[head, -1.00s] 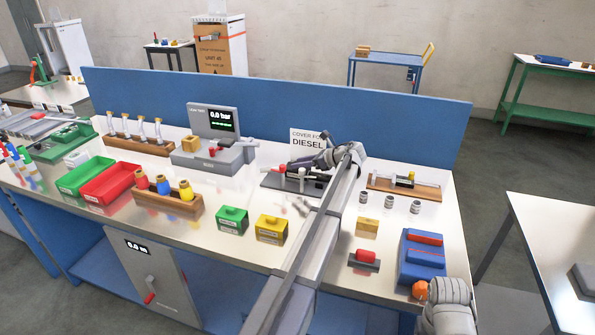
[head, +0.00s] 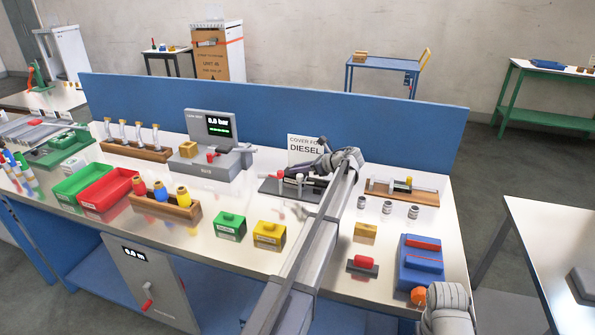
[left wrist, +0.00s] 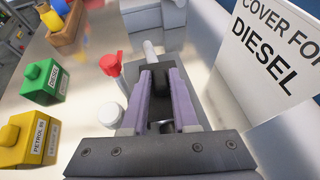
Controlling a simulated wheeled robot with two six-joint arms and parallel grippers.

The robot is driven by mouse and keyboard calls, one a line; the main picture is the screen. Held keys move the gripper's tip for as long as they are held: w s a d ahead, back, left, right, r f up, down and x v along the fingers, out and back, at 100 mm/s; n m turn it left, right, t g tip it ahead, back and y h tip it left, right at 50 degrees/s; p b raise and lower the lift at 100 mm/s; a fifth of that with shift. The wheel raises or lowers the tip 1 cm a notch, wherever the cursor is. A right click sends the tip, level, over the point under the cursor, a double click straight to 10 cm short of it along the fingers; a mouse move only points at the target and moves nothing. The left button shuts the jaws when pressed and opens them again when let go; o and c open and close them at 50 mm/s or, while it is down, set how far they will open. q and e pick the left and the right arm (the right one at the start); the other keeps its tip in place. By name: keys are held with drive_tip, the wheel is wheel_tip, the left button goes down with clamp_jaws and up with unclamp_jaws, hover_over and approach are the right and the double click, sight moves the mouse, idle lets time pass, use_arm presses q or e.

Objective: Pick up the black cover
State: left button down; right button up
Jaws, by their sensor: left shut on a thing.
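My left gripper (head: 312,167) is over the black stand (head: 270,186) in front of the white sign reading COVER FOR DIESEL (head: 305,147). In the left wrist view its two purple fingers (left wrist: 163,88) are closed on the black cover (left wrist: 160,102), which sits between them. The fingers and arm hide much of the cover, and I cannot tell whether it is clear of the stand. A red-handled valve (left wrist: 110,65) and a white round cap (left wrist: 112,115) are beside the fingers.
A green block (head: 231,226) and a yellow block (head: 269,234) stand left of my left arm. A wooden stand (head: 400,191), small grey cylinders (head: 387,207) and a blue box (head: 420,262) are to its right. The blue back panel (head: 250,115) rises behind.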

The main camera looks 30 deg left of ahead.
wheel_tip(320, 180, up, 10)
drive_tip(key=p, duration=0.9)
drive_tip(key=shift+p, duration=0.35)
